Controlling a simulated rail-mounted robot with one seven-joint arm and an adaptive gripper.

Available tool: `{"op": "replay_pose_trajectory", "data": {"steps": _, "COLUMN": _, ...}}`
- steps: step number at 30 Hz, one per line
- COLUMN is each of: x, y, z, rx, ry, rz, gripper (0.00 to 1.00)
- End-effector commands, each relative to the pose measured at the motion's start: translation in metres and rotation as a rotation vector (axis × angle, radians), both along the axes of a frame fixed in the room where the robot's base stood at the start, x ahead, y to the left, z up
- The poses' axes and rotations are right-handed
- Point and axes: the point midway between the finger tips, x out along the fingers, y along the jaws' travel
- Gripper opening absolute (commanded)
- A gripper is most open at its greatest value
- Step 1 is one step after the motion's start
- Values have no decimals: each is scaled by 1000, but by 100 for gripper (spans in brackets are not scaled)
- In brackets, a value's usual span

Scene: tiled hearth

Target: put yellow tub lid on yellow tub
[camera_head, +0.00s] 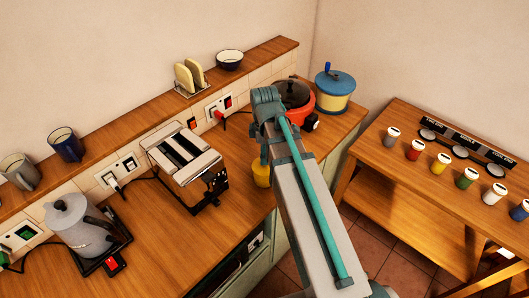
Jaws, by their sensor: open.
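A small yellow tub (439,165) with a pale top stands upright in a row of tubs on the side table at the right. I cannot tell whether its pale top is a lid or an open mouth. I cannot make out a separate yellow tub lid. A yellow rounded thing (262,173) on the counter is partly hidden by my arm; I cannot tell what it is. My arm rises from the bottom and covers part of the counter. My gripper does not show.
Side table (398,221) holds other tubs in several colours, black labelled holders (463,139) and grey discs (460,151). The counter (165,235) holds a kettle (76,225), toaster (184,160), red cooker (294,98) and blue-lidded pot (334,92). Cables lie along the wall.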

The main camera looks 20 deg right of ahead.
Motion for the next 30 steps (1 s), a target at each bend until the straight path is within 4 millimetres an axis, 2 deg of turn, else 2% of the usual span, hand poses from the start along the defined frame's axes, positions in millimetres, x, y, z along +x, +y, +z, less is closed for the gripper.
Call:
{"op": "replay_pose_trajectory", "data": {"steps": 12, "x": 0, "y": 0, "z": 12, "rx": 0, "ry": 0, "rz": 0, "gripper": 54}}
{"op": "replay_pose_trajectory", "data": {"steps": 25, "x": 0, "y": 0, "z": 13, "rx": 0, "ry": 0, "rz": 0, "gripper": 54}}
{"op": "replay_pose_trajectory", "data": {"steps": 30, "x": 1, "y": 0, "z": 24, "rx": 0, "ry": -1, "rz": 0, "gripper": 54}}
